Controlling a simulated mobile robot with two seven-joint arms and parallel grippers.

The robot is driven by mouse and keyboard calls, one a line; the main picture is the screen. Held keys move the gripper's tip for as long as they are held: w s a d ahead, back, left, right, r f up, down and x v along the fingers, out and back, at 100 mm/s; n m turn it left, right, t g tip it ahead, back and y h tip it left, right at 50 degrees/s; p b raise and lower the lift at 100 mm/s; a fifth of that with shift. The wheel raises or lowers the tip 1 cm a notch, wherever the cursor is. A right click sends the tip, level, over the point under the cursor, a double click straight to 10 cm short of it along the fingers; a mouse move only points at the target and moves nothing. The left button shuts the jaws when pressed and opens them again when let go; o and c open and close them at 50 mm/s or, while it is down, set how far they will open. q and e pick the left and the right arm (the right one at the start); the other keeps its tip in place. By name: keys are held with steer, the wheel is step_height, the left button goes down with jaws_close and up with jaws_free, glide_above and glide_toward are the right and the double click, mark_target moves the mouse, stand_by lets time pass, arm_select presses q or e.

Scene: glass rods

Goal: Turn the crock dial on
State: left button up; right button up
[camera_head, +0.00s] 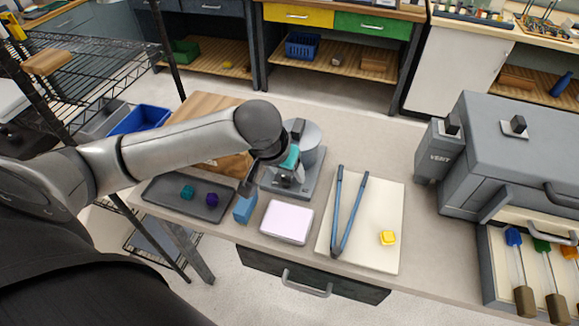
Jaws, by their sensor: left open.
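The crock (309,155) is a grey round pot on a flat grey base, near the middle of the worktop. My left arm reaches in from the left and covers part of it. My left gripper (270,184) is open and empty at the front left of the base. A dial cannot be made out on the crock; the gripper hides part of its front. I cannot tell whether the gripper touches it. My right gripper is not in view.
A blue block (245,206) stands just below the gripper. A dark tray (168,207) with two small cubes lies left, a pinkish-white pad (287,221) in front. A cream board (390,205) holds tongs (350,215) and a yellow cube (388,238). A grey machine (505,155) stands right.

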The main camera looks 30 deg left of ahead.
arm_select(q)
step_height(320, 180, up, 2)
steer(key=a+r+n, duration=0.1)
steer(key=a, duration=0.2)
steer(key=b, duration=0.3)
glide_toward(286, 177)
steer(key=shift+y, duration=0.3)
steer(key=x, duration=0.8)
steer(key=shift+d, duration=0.25)
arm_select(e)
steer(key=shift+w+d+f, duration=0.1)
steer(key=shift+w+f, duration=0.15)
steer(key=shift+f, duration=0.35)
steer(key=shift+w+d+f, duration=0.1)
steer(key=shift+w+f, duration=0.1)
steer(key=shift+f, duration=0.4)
arm_select(q)
steer(key=shift+c, duration=0.2)
jaws_close()
